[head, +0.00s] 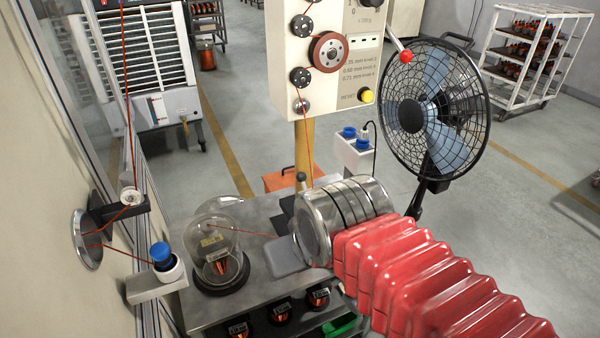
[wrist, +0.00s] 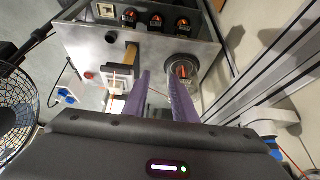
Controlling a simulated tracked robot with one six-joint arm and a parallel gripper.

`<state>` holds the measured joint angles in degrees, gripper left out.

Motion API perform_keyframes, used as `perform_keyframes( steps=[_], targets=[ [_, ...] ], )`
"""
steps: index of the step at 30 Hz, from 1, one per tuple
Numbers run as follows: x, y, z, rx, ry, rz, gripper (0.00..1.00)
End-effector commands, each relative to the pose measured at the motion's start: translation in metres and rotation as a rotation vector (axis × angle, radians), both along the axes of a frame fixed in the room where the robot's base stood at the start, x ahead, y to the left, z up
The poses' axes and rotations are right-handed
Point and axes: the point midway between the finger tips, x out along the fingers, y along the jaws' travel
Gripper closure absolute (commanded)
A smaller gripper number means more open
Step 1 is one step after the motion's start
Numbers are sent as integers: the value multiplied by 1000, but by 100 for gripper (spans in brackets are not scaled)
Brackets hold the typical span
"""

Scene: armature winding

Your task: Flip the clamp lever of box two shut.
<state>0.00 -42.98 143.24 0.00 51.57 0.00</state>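The frames show no readable label for box two. A beige control box (head: 330,55) on a yellow post carries pulleys and a side lever with a red ball (head: 405,56), which points up-left to down-right. A small white box with blue caps (head: 352,152) stands near the fan. Another pale box with a blue cap (head: 160,280) is on the left wall. No clamp lever on either can be made out.
The metal bench (head: 255,295) has labelled copper coils (head: 280,312) in its front. A glass dome (head: 213,245) covers a coil on its top, left of my gripper. A thin red wire runs from the dome toward my gripper. A black fan (head: 435,110) stands at right.

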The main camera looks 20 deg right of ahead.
Motion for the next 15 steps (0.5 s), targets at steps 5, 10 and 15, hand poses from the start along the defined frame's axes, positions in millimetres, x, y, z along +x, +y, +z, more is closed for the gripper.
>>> perform_keyframes(
  steps=[5,10,15],
  targets=[
    [0,0,0,0,0,0,75],
    [0,0,0,21,10,-24,75],
    [0,3,-3,127,65,-147,75]
  ],
)
